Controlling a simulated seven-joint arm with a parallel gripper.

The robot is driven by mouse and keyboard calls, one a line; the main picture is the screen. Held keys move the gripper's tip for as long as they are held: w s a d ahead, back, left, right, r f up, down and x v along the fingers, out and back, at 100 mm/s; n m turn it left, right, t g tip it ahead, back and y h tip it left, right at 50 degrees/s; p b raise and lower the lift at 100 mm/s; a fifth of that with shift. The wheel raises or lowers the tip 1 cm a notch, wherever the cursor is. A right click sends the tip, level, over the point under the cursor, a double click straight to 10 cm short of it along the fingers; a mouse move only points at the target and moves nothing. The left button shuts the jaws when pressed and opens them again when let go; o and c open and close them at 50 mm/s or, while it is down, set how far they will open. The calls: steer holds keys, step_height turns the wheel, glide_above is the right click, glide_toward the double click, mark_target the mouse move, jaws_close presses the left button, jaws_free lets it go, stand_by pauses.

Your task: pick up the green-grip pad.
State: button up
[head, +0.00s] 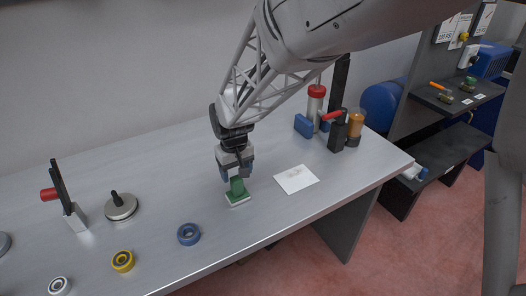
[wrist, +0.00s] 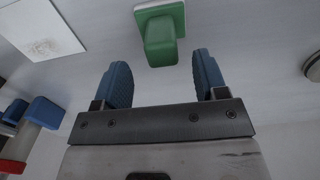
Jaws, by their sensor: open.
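The green-grip pad (head: 238,189) stands on the metal bench, a green grip on a pale flat base. In the wrist view the green-grip pad (wrist: 161,38) shows at the top, just beyond and between my fingertips. My gripper (head: 237,174) is above the pad in the head view and overlaps the top of its grip there. In the wrist view my gripper (wrist: 158,75) has its two blue fingers spread, with nothing between them.
A white sheet (head: 296,179) lies right of the pad. A blue ring (head: 188,234), yellow ring (head: 123,261) and round weight with a knob (head: 120,206) are to the left. A blue block (head: 304,126) and orange-filled jar (head: 355,123) stand at the back right. Bench around the pad is clear.

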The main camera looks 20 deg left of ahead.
mark_target(236, 178)
steer(key=shift+a+f, duration=0.15)
steer(key=shift+f, duration=2.45)
steer(key=shift+c, duration=0.2)
steer(key=c, duration=1.1)
steer(key=shift+r, duration=0.1)
